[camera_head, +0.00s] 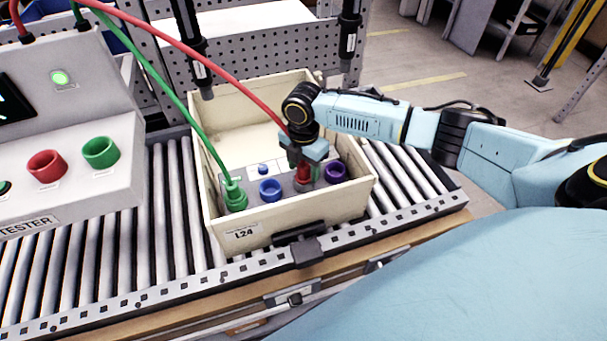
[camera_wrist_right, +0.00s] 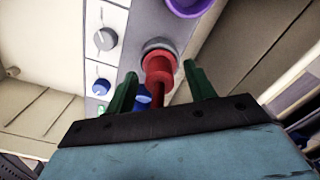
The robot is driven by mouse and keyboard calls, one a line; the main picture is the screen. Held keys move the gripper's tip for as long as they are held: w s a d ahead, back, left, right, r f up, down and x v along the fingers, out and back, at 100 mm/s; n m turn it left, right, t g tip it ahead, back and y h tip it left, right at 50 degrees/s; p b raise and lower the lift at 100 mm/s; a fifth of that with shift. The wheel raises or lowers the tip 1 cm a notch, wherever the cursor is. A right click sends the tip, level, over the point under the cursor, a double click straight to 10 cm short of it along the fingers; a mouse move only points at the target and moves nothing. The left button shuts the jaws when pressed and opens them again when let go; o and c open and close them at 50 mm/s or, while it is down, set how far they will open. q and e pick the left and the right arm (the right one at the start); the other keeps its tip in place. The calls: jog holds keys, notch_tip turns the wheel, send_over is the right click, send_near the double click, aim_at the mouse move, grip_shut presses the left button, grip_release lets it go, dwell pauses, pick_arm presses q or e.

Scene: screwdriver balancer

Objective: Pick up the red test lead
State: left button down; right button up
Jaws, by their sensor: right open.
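The red test lead's plug (camera_head: 303,173) stands in a socket of the grey panel inside the cream bin. Its red cable (camera_head: 215,66) runs up to the upper left. My right gripper (camera_head: 305,165) is above the panel, pointing down over the red plug. In the right wrist view, its green fingers (camera_wrist_right: 160,78) are open, one on each side of the red plug (camera_wrist_right: 158,66), with visible gaps. The plug's lower end meets a grey ring. My left gripper is out of view.
The cream bin (camera_head: 350,200) sits on a roller conveyor (camera_head: 130,250). A green lead plug (camera_head: 235,196), a blue socket (camera_head: 270,190) and a purple socket (camera_head: 335,172) share the panel. The tester (camera_head: 75,125) stands at left. Two dark hanging tools (camera_head: 348,40) are behind the bin.

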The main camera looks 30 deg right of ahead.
aim_at(303, 166)
jog(key=c, duration=1.1)
jog(key=shift+r, duration=0.15)
notch_tip(303, 166, up, 10)
jog(key=shift+f, duration=0.1)
